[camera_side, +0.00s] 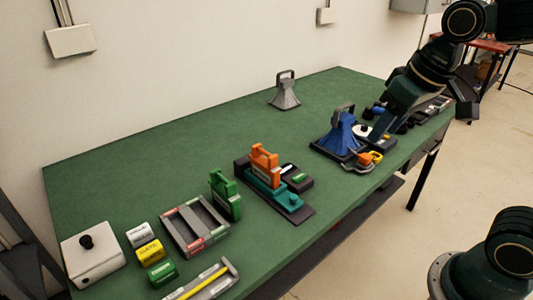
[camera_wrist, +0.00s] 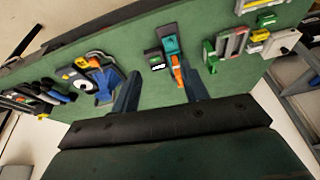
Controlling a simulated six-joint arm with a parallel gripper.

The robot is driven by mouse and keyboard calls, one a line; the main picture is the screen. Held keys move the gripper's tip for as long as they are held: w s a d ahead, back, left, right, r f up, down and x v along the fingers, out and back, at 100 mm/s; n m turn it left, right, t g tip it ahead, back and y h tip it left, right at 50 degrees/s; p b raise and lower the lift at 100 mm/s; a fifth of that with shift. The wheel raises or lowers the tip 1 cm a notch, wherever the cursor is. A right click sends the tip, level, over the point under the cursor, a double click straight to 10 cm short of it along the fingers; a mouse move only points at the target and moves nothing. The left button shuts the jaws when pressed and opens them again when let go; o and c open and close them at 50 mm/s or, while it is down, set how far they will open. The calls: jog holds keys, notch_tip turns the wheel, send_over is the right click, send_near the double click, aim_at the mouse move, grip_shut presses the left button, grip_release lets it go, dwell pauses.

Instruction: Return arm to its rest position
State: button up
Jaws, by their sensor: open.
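My gripper (camera_side: 378,132) hangs at the right end of the green table (camera_side: 215,140) in the side view, with the arm reaching in from the upper right. In the wrist view its two fingers stand apart with nothing held between them, so my gripper (camera_wrist: 160,80) is open and empty. In the side view the fingers overlap the area just right of a blue pyramid-shaped piece with a handle (camera_side: 341,132). Whether they touch anything there I cannot tell. The blue piece (camera_wrist: 104,92) also shows left of the fingers in the wrist view.
A grey handled piece (camera_side: 285,96) stands alone at the back. An orange handled piece (camera_side: 264,160) sits on a teal block mid-table. A green handled piece (camera_side: 225,196), a grey tray (camera_side: 177,234) and a white box with a black knob (camera_side: 92,262) lie left. The back middle is clear.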

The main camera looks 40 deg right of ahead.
jog(key=s+t, duration=0.1)
jog(key=s, duration=0.7)
jog(key=shift+d+f+n+t, duration=0.2)
jog(key=shift+f+n+t, duration=0.1)
jog(key=shift+f+n, duration=0.1)
dwell(1.0)
